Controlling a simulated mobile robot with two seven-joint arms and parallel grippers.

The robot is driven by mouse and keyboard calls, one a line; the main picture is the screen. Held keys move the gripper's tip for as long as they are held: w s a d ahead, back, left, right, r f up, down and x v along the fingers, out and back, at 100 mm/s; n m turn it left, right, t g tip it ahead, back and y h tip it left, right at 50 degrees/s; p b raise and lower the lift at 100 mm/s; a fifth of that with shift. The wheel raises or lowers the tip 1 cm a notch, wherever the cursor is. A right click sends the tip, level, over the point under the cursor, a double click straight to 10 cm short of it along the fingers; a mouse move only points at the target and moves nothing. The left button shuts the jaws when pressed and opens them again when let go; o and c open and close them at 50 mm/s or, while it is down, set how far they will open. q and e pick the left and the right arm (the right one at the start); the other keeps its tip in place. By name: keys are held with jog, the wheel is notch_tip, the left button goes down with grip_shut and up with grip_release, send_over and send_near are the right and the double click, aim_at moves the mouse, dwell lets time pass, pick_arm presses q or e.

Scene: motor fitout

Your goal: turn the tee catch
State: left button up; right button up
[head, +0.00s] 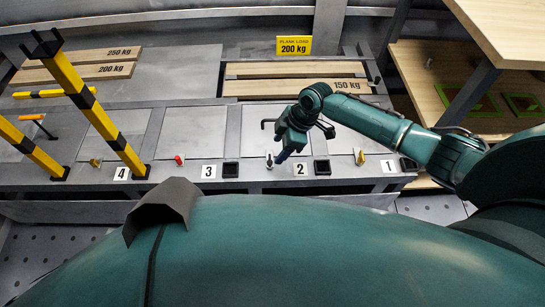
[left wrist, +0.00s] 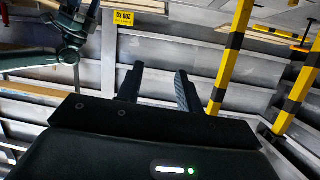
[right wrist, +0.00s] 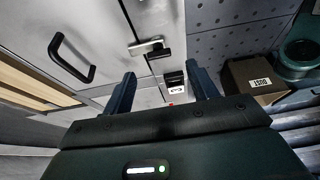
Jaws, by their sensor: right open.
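A small grey tee-shaped catch (head: 269,161) sits on the front edge of the deck, left of the label 2. In the right wrist view the catch (right wrist: 147,46) shows as a grey crossbar beyond my fingertips, with a black block beside it. My right gripper (head: 283,155) is just right of the catch in the head view, pointing down. Its fingers (right wrist: 163,85) are apart and empty, and do not touch the catch. My left gripper (left wrist: 158,78) shows in its wrist view with fingers apart and nothing between them. It is not visible in the head view.
Other catches stand along the edge: a red one (head: 180,159) and a yellow one (head: 360,157). A black handle (right wrist: 72,58) rises from the panel near my right gripper. Yellow-black posts (head: 95,105) stand at left. A box marked DUST (right wrist: 252,80) lies at right.

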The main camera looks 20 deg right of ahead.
jog(key=b+x, duration=0.1)
jog(key=x, duration=0.4)
jog(key=shift+w+a+f, duration=0.1)
jog(key=shift+f, duration=0.15)
pick_arm(q)
jog(key=shift+w+d+m+t+h, duration=0.15)
jog(key=shift+w+m+t+h, duration=0.25)
jog(key=shift+t, duration=0.3)
pick_arm(e)
jog(key=shift+c, duration=0.5)
jog(key=c, duration=0.9)
